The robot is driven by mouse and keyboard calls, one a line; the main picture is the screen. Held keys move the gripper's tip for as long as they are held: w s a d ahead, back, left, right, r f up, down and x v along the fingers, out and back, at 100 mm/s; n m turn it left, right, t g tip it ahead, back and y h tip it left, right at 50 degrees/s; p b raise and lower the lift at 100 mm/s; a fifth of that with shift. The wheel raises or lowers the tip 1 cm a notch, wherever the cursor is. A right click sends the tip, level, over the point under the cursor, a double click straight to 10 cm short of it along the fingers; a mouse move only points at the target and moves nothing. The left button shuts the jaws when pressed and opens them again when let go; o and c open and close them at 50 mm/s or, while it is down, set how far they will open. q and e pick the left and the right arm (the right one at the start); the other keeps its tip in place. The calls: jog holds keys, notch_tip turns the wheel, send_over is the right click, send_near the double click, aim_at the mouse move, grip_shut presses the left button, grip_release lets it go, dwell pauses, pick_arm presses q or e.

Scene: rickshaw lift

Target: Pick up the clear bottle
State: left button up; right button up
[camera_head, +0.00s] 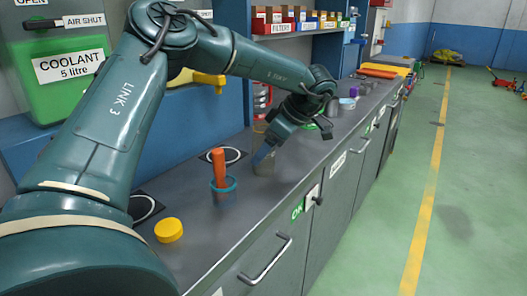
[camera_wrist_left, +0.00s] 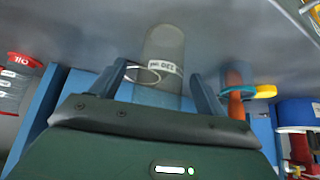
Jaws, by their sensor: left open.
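The clear bottle (camera_wrist_left: 165,45) is see-through with a white lettered band, and it shows in the left wrist view between the two fingers. In the head view it shows faintly on the grey counter as a clear shape (camera_head: 264,167), partly covered by my gripper. My left gripper (camera_head: 266,156) is open at the bottle, with blue fingers. In the left wrist view one finger of this gripper (camera_wrist_left: 157,88) is on each side of the bottle. I cannot tell whether they touch it. My right gripper is in neither view.
An orange-handled item stands in a clear cup with a blue rim (camera_head: 223,186) nearer on the counter (camera_head: 262,207). A yellow round lid (camera_head: 168,230) lies closer still. A green coolant container (camera_head: 60,70) is at the left.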

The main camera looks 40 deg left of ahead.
pick_arm(q)
jog(key=shift+c, duration=0.2)
jog(key=c, duration=1)
